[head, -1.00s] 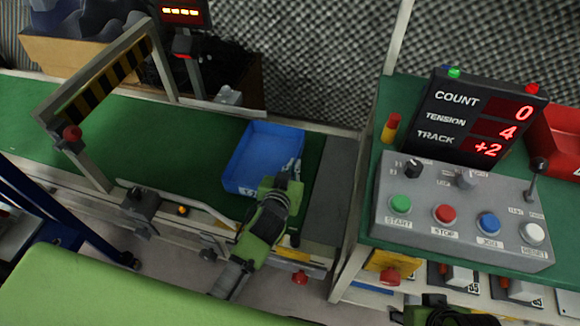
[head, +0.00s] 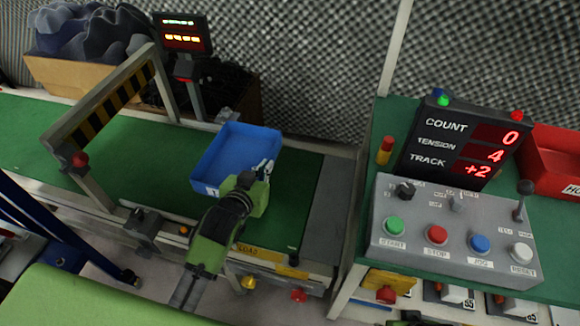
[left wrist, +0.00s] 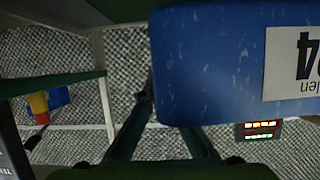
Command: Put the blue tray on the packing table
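The blue tray (head: 238,150) is at the right part of the green conveyor belt (head: 160,178), tilted in the head view. Whether it is clear of the belt is hard to tell. My left gripper (head: 264,170) is at the tray's near right corner, its fingers on the rim. In the left wrist view the tray's blue side (left wrist: 215,70), with a white label, fills the upper right. One finger runs along its edge and the other passes behind it. No table is marked as the packing table.
A green table (head: 355,240) on the right holds a grey button console (head: 455,250), a COUNT display (head: 450,125) and a red bin (head: 550,150). A striped gate (head: 110,95) spans the belt at left. A display post (head: 190,95) stands behind it.

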